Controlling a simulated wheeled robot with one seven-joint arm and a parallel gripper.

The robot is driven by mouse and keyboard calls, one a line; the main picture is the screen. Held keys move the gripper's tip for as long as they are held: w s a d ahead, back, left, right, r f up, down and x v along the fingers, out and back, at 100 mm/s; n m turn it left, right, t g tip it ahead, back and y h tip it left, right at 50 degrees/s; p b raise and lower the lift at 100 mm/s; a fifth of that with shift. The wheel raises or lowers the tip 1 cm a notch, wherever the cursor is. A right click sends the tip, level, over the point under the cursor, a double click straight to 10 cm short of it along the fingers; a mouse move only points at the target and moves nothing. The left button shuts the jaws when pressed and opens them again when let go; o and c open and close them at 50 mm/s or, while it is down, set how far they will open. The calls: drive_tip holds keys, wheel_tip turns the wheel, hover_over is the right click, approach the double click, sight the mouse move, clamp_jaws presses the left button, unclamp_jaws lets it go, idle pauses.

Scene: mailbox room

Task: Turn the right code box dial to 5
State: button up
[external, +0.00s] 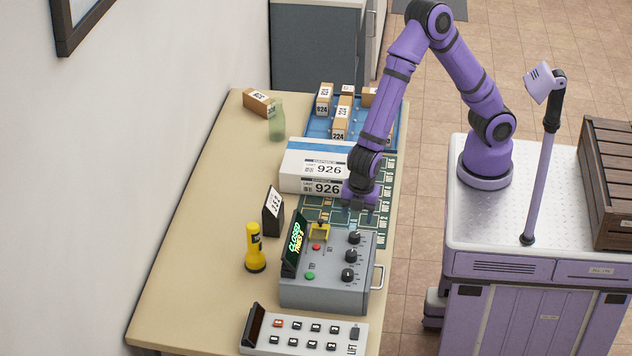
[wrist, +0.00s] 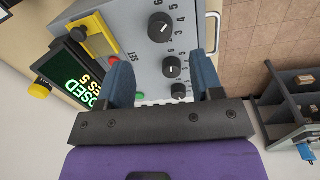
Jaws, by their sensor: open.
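The grey code box (external: 330,285) stands on the table with three black dials in a row. Its right dial, judged by the way its display text reads, is the one at the far end (external: 354,238); in the wrist view it is the largest dial (wrist: 160,27). It has a white pointer line, but I cannot tell which number it marks. The tilted display (external: 294,243) reads CLOSED and TRIES 5 in green. My gripper (external: 357,212) points down near the box's far edge, apart from the dials. In the wrist view its blue fingers (wrist: 163,72) are spread and empty.
A white parcel marked 926 (external: 322,170) lies just beyond the gripper. A yellow flashlight (external: 255,248) and a black number stand (external: 273,212) are left of the box. A keypad (external: 305,331) lies in front. A metal handle (external: 378,277) sticks out at the box's right side.

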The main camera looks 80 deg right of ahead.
sight(357, 234)
drive_tip(key=shift+s+r, duration=0.1)
drive_tip(key=shift+r, duration=1.65)
drive_tip(key=s+d+r+m+t, duration=0.1)
drive_tip(key=d+r+m, duration=0.3)
drive_tip(key=d+r, duration=0.55)
drive_tip(key=d+r+m+t, duration=0.1)
drive_tip(key=d+r+m, duration=0.3)
drive_tip(key=d+r, duration=0.55)
drive_tip(key=s+d+r+m+t, duration=0.1)
drive_tip(key=s+d+m, duration=0.3)
drive_tip(key=s+d, duration=0.4)
drive_tip(key=s+d+r+m+t, duration=0.1)
drive_tip(key=s+d+r+m, duration=0.1)
drive_tip(key=s+d+m, duration=0.3)
drive_tip(key=s+d, duration=0.3)
drive_tip(key=d, duration=0.2)
drive_tip(key=shift+d+r, duration=0.2)
drive_tip(key=shift+r, duration=0.2)
drive_tip(key=shift+w, duration=0.1)
